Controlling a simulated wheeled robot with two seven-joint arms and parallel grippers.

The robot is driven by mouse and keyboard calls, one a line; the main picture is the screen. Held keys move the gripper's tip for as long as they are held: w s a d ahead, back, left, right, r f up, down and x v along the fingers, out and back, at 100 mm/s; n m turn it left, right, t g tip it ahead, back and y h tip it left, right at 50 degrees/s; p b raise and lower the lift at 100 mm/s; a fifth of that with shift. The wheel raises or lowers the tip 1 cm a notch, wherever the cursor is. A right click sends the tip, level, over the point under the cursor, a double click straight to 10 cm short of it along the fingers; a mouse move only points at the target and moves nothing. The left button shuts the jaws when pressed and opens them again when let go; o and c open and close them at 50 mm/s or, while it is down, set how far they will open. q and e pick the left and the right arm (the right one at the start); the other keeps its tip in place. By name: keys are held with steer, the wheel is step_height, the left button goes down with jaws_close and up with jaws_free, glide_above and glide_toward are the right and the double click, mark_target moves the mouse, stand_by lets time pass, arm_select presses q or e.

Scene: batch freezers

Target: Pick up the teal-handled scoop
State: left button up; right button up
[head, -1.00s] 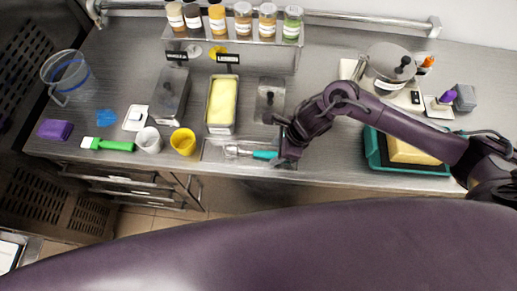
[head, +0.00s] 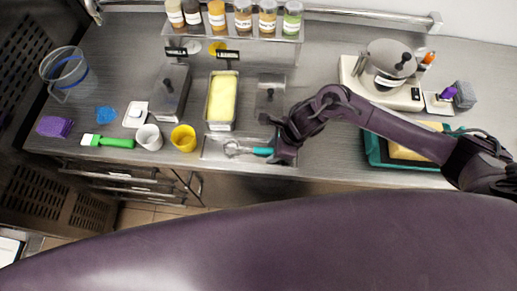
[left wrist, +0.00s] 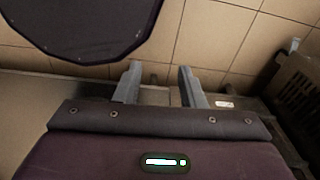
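The teal-handled scoop (head: 262,151) lies on a shallow metal tray (head: 214,157) near the counter's front edge in the head view. Its metal head (head: 233,148) points left and its teal handle points right. My right gripper (head: 277,154) is at the right end of the handle. The fingers are small and partly hidden by the wrist, so I cannot tell whether they are open or closed on the handle. My left gripper (left wrist: 158,84) shows in the left wrist view, open and empty, over the floor and away from the scoop.
A metal pan of yellow ice cream (head: 221,100) and lidded pans stand behind the tray. Yellow (head: 183,139) and white (head: 149,138) cups and a green brush (head: 112,142) are to the left. A teal tray (head: 376,150) is to the right, under my right arm.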

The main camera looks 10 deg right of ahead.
jaws_close()
steer(key=shift+r, duration=0.1)
